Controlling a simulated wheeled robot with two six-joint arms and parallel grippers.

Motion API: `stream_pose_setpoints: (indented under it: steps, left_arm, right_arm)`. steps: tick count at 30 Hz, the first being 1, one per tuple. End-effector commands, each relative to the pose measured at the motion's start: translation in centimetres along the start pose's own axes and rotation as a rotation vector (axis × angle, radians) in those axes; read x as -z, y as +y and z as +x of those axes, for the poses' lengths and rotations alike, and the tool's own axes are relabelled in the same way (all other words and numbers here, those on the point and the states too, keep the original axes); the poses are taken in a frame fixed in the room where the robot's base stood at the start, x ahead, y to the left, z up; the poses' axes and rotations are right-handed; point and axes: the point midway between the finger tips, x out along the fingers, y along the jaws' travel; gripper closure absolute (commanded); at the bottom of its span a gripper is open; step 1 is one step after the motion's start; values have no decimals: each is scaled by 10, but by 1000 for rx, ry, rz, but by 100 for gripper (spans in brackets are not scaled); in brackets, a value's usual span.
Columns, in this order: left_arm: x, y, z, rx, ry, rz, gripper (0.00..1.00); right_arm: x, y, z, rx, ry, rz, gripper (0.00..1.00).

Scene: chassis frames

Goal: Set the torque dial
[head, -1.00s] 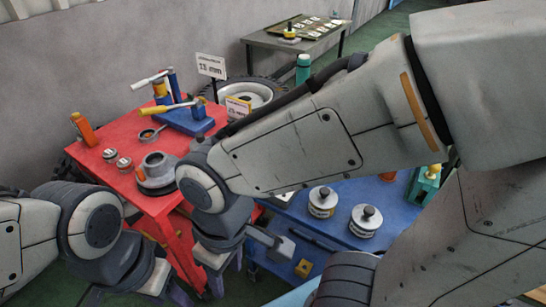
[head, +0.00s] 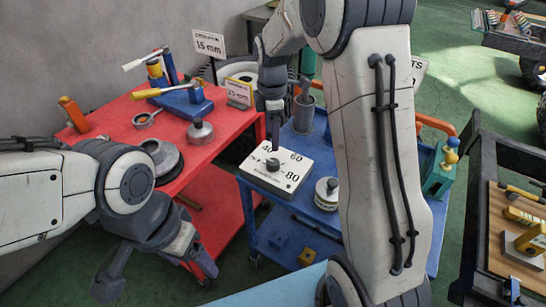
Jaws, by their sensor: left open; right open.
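The torque dial (head: 287,180) is a white box with a black knob (head: 272,164) on top, lying on the blue cart. The marks 40, 60 and 80 show around the knob. The knob's exact pointing is too small to tell. My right gripper (head: 275,141) hangs fingers down just above the dial's back edge, close to the knob. It looks open and empty, though its fingers overlap in this view. My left gripper (head: 157,274) is open and empty, low in front of the red cart and away from the dial.
The red cart (head: 222,120) at left carries a lidded weight (head: 200,131) and a blue tool stand (head: 188,108).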

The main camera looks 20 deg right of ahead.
Motion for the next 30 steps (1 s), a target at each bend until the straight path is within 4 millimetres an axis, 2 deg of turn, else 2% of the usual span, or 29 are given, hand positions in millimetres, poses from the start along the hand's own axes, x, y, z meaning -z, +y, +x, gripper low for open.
stream_pose_setpoints:
  steps: [5,12,18,23,30]
  left_arm:
    - [0,0,0,0,0,0,24]
    - [0,0,-1,0,0,0,24]
    - [0,0,-2,0,0,0,24]
    - [0,0,-2,0,0,0,24]
    - [0,0,-2,0,0,0,24]
  right_arm:
    - [-5,2,20,4,-1,-14,21]
    - [-6,1,65,6,-1,-11,21]
    - [-6,2,94,3,-1,-11,21]
    - [-6,2,104,2,-1,-10,21]
    - [-6,2,105,0,0,-10,21]
